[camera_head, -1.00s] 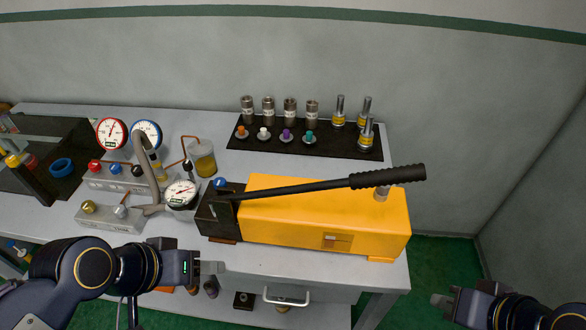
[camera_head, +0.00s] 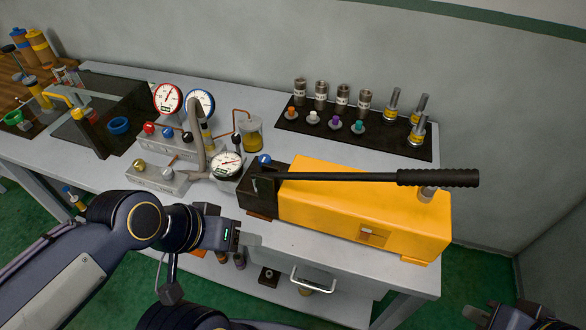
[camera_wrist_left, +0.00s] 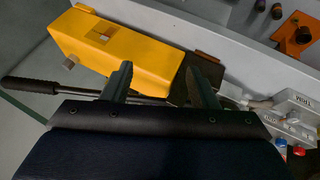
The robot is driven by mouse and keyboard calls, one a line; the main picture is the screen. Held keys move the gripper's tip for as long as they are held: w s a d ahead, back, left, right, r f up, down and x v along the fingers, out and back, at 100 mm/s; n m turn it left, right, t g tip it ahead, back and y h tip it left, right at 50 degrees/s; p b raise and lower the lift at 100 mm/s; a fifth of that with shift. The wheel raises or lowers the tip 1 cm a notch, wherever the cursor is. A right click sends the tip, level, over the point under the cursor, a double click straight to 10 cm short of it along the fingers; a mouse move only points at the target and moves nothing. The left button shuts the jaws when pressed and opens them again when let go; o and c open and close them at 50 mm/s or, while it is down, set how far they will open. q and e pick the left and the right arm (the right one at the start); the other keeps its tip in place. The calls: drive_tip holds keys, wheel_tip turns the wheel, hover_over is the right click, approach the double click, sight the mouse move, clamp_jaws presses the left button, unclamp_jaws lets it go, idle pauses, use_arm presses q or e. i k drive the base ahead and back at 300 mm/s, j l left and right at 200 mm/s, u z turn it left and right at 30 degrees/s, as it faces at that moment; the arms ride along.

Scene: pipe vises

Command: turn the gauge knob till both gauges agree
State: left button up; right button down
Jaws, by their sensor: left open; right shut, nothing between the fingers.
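A red-rimmed gauge (camera_head: 168,98) and a blue-rimmed gauge (camera_head: 200,103) stand side by side at the table's middle left. Their readings are too small to compare. Below them, a manifold carries a red knob (camera_head: 149,129), a blue knob (camera_head: 168,133) and a black knob (camera_head: 187,138). I cannot tell which is the gauge knob. My left gripper (camera_wrist_left: 162,82) is open and empty near the table's front edge. My right gripper (camera_head: 478,314) is shut at bottom right, partly cut off.
A yellow pump (camera_head: 365,208) with a long black handle (camera_head: 438,178) fills the table's right side. Behind it, a black mat (camera_head: 365,146) holds several fittings. A lower manifold (camera_head: 160,178) with brass and silver knobs lies at front left. A drawer handle (camera_head: 312,281) sticks out in front.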

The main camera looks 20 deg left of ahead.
sight(236, 137)
drive_tip(key=u, duration=1.55)
